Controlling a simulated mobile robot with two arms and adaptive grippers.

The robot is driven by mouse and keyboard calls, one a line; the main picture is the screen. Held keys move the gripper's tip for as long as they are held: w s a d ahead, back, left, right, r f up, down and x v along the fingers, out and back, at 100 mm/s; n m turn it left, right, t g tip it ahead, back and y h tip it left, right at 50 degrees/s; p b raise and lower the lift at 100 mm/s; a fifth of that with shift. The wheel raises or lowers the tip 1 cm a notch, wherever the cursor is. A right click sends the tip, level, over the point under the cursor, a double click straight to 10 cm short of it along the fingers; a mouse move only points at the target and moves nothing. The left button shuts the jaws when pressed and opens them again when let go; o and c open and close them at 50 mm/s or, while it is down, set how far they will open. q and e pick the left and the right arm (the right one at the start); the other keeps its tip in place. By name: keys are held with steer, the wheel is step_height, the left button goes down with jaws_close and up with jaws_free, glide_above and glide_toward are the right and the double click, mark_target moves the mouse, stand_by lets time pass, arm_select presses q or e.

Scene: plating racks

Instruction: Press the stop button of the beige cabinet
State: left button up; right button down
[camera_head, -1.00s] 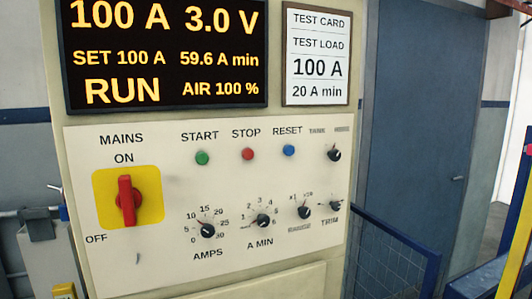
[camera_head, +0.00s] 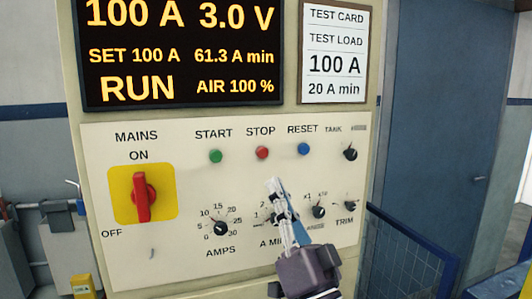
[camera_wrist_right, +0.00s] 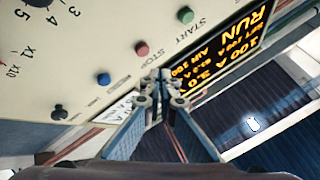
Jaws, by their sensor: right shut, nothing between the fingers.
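The beige cabinet (camera_head: 72,75) faces me with its white control panel (camera_head: 180,260). The red stop button (camera_head: 262,153) sits under the STOP label, between the green start button (camera_head: 215,156) and the blue reset button (camera_head: 303,149). My right gripper (camera_head: 274,186) is shut and empty, in front of the panel below the stop button in the head view, and covers part of the A MIN knob. In the right wrist view its fingertips (camera_wrist_right: 161,78) are close together, and the stop button (camera_wrist_right: 142,48) shows beyond them, apart from them. My left gripper is not in view.
The display (camera_head: 180,50) reads RUN, 100 A, 3.0 V and 61.3 A min. A test card (camera_head: 334,52) hangs beside it. The red mains switch (camera_head: 142,196) is at the panel's left. A blue mesh railing (camera_head: 405,250) stands right of the cabinet.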

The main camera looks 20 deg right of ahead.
mark_target(262, 152)
steer(key=shift+m+t, duration=0.3)
steer(key=shift+t, duration=0.5)
steer(key=r, duration=0.1)
steer(key=s+r, duration=0.2)
steer(key=r, duration=0.1)
steer(key=shift+s+d, duration=0.2)
steer(key=shift+d, duration=0.2)
steer(key=shift+w, duration=0.1)
steer(key=shift+w+a+b, duration=0.15)
steer(key=shift+w+b, duration=0.45)
steer(key=shift+w, duration=3.75)
steer(key=shift+w, duration=0.4)
